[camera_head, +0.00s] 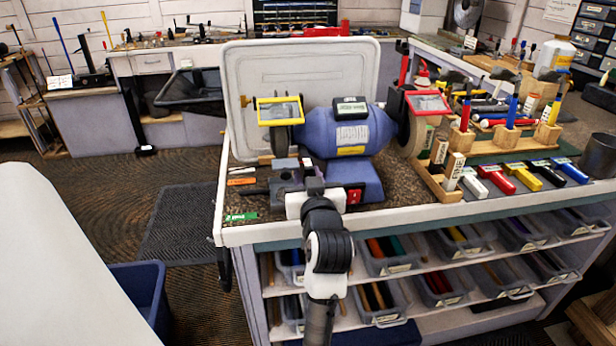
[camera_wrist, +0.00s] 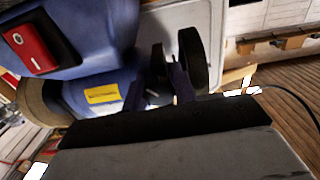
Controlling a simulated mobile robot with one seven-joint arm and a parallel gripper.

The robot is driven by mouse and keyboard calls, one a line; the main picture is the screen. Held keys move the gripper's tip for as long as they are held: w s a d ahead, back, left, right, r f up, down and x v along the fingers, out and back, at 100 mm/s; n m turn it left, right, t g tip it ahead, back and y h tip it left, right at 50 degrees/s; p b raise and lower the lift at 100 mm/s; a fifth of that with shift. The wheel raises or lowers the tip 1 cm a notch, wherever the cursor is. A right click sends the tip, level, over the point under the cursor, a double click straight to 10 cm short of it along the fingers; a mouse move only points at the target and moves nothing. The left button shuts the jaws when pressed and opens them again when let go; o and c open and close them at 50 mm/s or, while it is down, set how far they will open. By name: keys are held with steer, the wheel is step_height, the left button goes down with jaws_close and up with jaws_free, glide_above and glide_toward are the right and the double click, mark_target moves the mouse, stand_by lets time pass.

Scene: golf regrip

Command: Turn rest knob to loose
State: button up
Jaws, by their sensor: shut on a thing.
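The blue bench grinder (camera_head: 345,135) stands on the workbench, with a grinding wheel at each end. My gripper (camera_head: 298,180) is at the grinder's front left, by the grey tool rest block (camera_head: 284,166) below the left wheel. It is shut on a small part there, which appears to be the rest knob. The knob is hidden by my gripper and wrist, so its turn position cannot be told. In the wrist view my gripper's fingers (camera_wrist: 158,88) reach toward the dark wheel (camera_wrist: 193,62), with the grinder's blue body (camera_wrist: 90,35) to the left.
A red switch (camera_head: 354,196) is on the grinder's base, close right of my gripper. A green label (camera_head: 242,217) lies near the bench edge. Wooden blocks and coloured grips (camera_head: 497,180) fill the right. A grey panel (camera_head: 240,75) stands behind. Bins (camera_head: 384,262) sit below.

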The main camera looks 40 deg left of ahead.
steer(key=shift+n, duration=0.7)
steer(key=o, duration=1)
steer(key=shift+c, duration=0.2)
steer(key=shift+s, duration=0.1)
